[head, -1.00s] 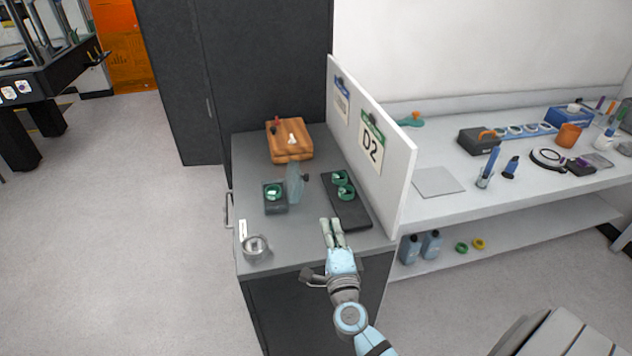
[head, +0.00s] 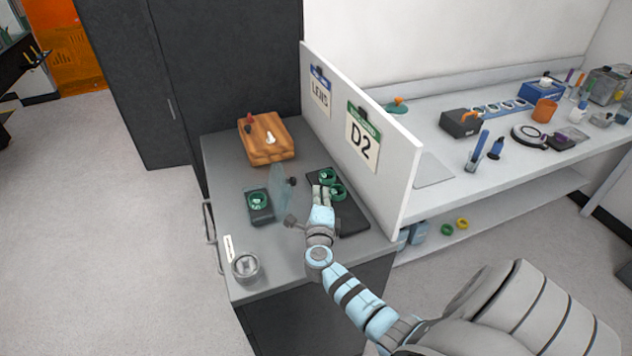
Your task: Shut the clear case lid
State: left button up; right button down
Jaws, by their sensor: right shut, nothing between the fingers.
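The clear case lid (head: 281,192) stands open, roughly upright, at the right side of a small dark case (head: 262,217). A green ring (head: 258,199) sits in the case. A dark knob (head: 292,181) shows at the lid's right side. My right gripper (head: 321,190) is shut and empty, just right of the lid, over the dark tray (head: 350,217) in this view. A gap shows between its fingers and the lid; their height above the tray is hard to tell. My left gripper is out of view.
Green rings (head: 328,176) lie on the tray beside my right fingertips. A wooden block (head: 267,150) with small pieces stands behind. A round metal part (head: 245,267) sits at the front left. A white partition (head: 395,190) bounds the right side.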

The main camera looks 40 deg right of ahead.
aim_at(284, 185)
jog(key=w, duration=0.2)
jog(key=w+d, duration=0.1)
jog(key=shift+w+d+f, duration=0.1)
jog(key=shift+w+f, duration=0.1)
jog(key=shift+f, duration=0.2)
jog(key=shift+w+a+r, duration=0.2)
jog(key=shift+w+a, duration=0.05)
jog(key=shift+a, duration=0.3)
jog(key=shift+w+a+r, duration=0.2)
jog(key=shift+a, duration=0.35)
jog(key=shift+a+r, duration=0.15)
jog(key=shift+a, duration=0.2)
jog(key=shift+s+a+r, duration=0.1)
jog(key=shift+a+r, duration=0.05)
jog(key=shift+a, duration=0.05)
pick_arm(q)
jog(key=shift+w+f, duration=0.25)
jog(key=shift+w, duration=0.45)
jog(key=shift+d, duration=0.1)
pick_arm(e)
jog(key=shift+d, duration=0.15)
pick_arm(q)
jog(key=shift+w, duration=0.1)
pick_arm(e)
jog(key=shift+r+n, duration=0.15)
jog(key=shift+n, duration=0.15)
